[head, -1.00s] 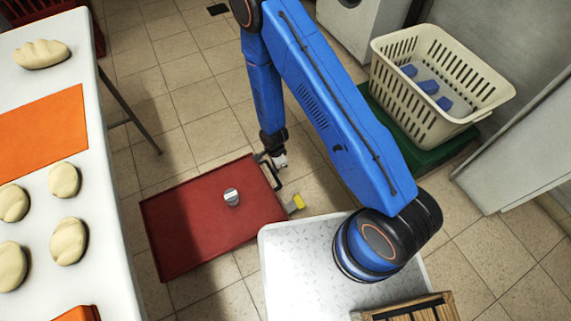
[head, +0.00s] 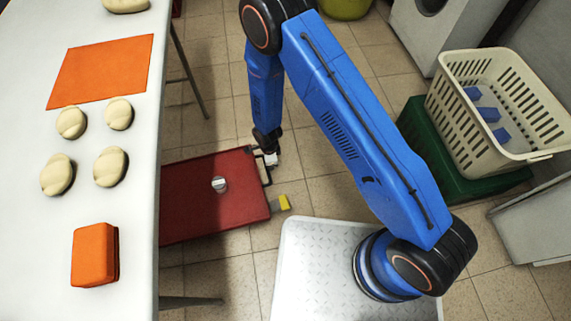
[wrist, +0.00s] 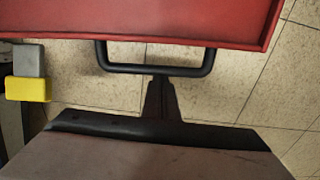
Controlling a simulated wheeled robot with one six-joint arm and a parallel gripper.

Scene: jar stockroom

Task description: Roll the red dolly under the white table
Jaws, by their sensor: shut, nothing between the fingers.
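The red dolly (head: 215,215) is a low, flat tray on the floor, with a small silver lidded item (head: 219,184) standing on it. Its left part is hidden by the edge of the white table (head: 135,200). A black loop handle (wrist: 157,70) sticks out from its right side, which faces me in the wrist view. My gripper (head: 270,158) is low at this handle. In the wrist view its shut fingers (wrist: 160,95) point at the middle of the handle bar, touching or nearly touching it, with nothing between them.
A yellow-tipped grey piece (head: 284,203) sits at the dolly's near right corner. Table legs (head: 188,65) stand at the far and near ends. Dough pieces and orange items lie on the tabletop. A cream basket (head: 490,110) on a green base stands right.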

